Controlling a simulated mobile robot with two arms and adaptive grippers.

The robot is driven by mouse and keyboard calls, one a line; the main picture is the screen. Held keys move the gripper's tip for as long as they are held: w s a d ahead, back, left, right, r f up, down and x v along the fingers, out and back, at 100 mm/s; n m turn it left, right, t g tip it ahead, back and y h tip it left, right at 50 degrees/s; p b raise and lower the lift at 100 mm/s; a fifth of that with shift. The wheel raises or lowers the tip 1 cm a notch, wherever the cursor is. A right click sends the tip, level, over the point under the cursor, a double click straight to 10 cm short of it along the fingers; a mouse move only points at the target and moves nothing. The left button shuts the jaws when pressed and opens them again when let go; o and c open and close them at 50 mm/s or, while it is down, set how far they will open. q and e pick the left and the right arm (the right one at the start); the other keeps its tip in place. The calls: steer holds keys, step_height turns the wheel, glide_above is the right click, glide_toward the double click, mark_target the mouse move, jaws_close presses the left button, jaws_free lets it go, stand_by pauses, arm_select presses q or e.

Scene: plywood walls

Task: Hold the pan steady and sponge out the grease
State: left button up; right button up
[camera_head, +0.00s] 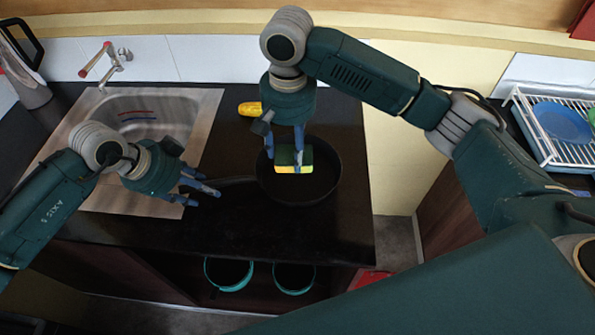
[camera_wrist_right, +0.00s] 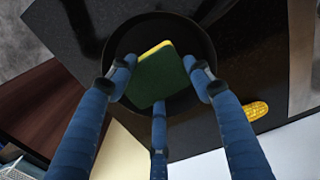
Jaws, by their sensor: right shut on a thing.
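The dark round pan (camera_head: 325,190) sits on the black counter, its handle (camera_head: 235,180) pointing left. It also shows in the right wrist view (camera_wrist_right: 200,40). My right gripper (camera_head: 290,158) points down over the pan and is shut on a green and yellow sponge (camera_head: 294,168). The sponge (camera_wrist_right: 155,78) shows between the blue fingers in the wrist view; whether it touches the pan floor is unclear. My left gripper (camera_head: 205,187) is by the handle's end, its fingers apart. I cannot see clearly how the fingers lie around the handle. No grease is distinguishable.
A corn cob (camera_head: 249,108) lies on the counter behind the pan. A metal sink (camera_head: 200,115) with a tap (camera_head: 112,60) is at left, a kettle (camera_head: 25,80) beyond. A dish rack (camera_head: 545,140) holding a blue plate (camera_head: 562,121) is at right. Counter in front of the pan is clear.

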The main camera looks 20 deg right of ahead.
arm_select(q)
steer(key=v, duration=1.2)
steer(key=shift+s+f, duration=0.1)
steer(key=shift+s, duration=0.05)
